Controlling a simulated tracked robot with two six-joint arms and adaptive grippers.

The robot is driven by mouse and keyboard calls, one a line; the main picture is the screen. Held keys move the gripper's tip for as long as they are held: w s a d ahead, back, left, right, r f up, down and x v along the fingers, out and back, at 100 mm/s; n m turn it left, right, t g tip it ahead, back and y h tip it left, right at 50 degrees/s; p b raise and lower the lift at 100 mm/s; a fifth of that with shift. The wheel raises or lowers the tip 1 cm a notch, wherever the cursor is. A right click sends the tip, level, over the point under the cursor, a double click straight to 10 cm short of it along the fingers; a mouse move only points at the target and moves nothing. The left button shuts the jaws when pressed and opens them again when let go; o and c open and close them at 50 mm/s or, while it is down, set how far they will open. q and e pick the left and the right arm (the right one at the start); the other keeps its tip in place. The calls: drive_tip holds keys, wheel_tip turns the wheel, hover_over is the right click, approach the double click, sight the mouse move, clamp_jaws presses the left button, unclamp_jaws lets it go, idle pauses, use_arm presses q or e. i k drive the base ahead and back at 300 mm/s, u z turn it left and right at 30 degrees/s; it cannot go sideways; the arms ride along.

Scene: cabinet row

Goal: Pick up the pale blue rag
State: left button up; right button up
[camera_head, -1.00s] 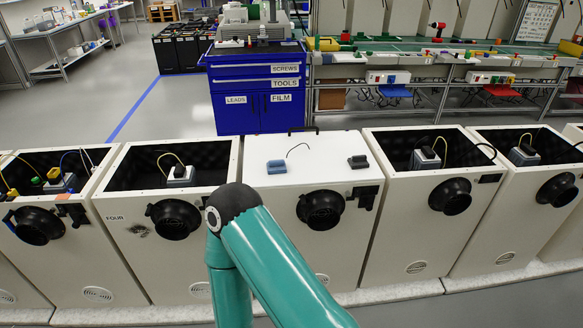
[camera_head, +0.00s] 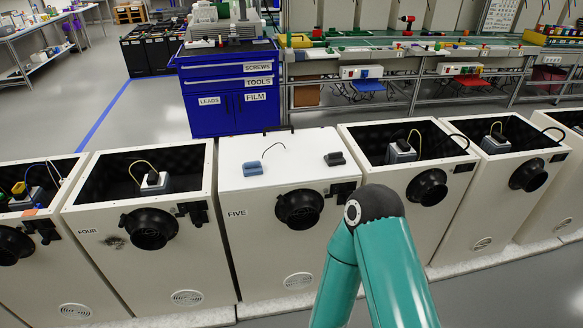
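A small blue folded-looking piece (camera_head: 252,168) lies on the white closed top of the cabinet marked FIVE (camera_head: 235,188), toward its left side. It is the only thing there that could be the pale blue rag; it is too small to tell its cloth. One teal arm of mine with a dark joint rises from the bottom right, in front of cabinet FIVE's right side. Neither of my grippers shows, and nothing touches the blue piece.
A dark block (camera_head: 334,159) and a thin bent black wire (camera_head: 273,147) are also on the top of FIVE. Open cabinets stand on both sides, with yellow-cabled boxes inside. A blue tool cabinet (camera_head: 228,105) stands behind. Grey floor is clear at the back left.

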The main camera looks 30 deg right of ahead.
sight(250, 169)
drive_tip(key=z, duration=0.15)
drive_tip(key=i, duration=1)
drive_tip(key=u, duration=0.05)
